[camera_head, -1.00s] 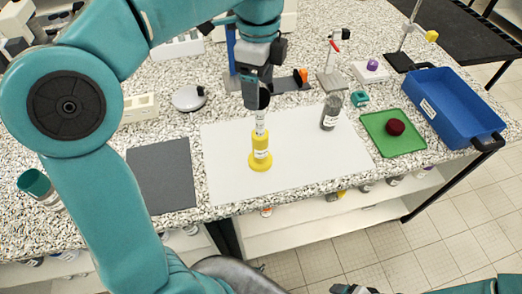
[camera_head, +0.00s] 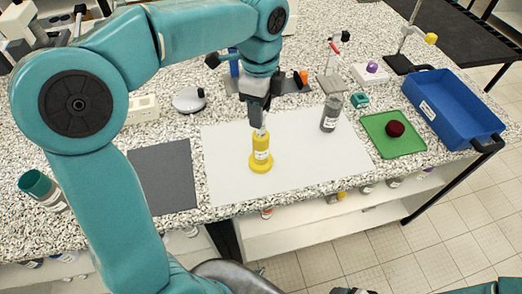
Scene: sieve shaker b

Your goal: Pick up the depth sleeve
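A yellow flanged sleeve (camera_head: 261,156) with a white label stands upright on the white mat (camera_head: 225,180); I take it as the depth sleeve. A slim pale piece (camera_head: 261,132) rises from its top. My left gripper (camera_head: 258,118) points down right above the yellow sleeve, with its tips around or just in front of the pale piece's upper end. Whether the fingers touch it or are closed is hidden by the steep view. A dark bit of my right gripper (camera_head: 348,291) shows at the bottom edge, too cut off to read.
A grey labelled bottle (camera_head: 331,113) stands on the mat's right side. A green mat (camera_head: 410,146) with a dark red ball (camera_head: 395,129) and a blue tray (camera_head: 462,125) lie farther right. A dark grey mat (camera_head: 162,178) lies left. The white mat's front is clear.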

